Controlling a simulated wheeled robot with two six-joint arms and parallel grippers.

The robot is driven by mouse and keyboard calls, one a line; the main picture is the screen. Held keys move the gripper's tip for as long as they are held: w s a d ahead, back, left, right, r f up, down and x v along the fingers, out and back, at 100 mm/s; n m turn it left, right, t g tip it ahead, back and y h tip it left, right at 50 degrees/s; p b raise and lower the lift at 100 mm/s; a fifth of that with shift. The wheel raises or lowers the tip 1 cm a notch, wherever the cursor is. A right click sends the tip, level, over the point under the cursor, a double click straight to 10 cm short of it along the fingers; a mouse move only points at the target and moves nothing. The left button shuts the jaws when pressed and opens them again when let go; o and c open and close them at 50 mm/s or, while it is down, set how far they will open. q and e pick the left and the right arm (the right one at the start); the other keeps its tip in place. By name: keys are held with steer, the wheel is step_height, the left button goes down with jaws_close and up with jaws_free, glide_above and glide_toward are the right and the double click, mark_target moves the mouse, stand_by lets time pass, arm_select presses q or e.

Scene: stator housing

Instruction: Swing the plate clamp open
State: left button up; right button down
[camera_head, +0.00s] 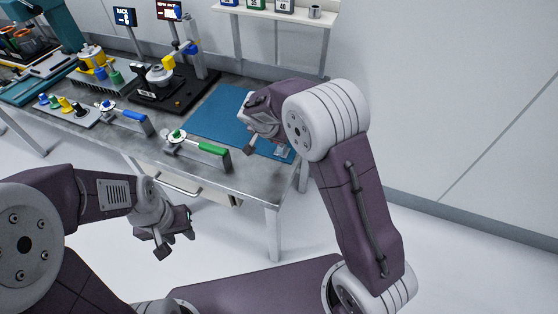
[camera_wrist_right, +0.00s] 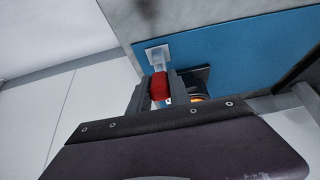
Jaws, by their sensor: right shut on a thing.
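In the right wrist view a red grip (camera_wrist_right: 159,87) sits between the two fingers of my right gripper (camera_wrist_right: 159,94), which is shut on it. A pale metal bar and bracket (camera_wrist_right: 157,53) extend from the grip at the blue mat's edge; I take this to be the plate clamp. In the head view my right gripper (camera_head: 264,145) is over the mat's right part and hides most of the clamp; a pale metal part (camera_head: 283,150) shows beside it. My left gripper (camera_head: 176,241) is open and empty, in front of the table.
The blue mat (camera_head: 215,123) lies on the grey table. A wall shelf (camera_head: 270,12) is above the back edge.

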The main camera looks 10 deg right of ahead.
steer(key=shift+s+a+f+t+h+b, duration=0.35)
steer(key=shift+f+t+h+b, duration=0.3)
steer(key=shift+b, duration=3.4)
steer(key=shift+s+a+f+t+h+b, duration=0.3)
steer(key=shift+s+f+t+b, duration=0.45)
steer(key=shift+b, duration=3.25)
steer(key=shift+s+a+f+t+h+b, duration=0.2)
steer(key=shift+f+t+h+b, duration=0.5)
steer(key=shift+b, duration=3.35)
steer(key=shift+r+t+b, duration=0.4)
steer(key=shift+b, duration=0.45)
steer(key=c, duration=1.2)
jaws_free()
steer(key=shift+r, duration=0.1)
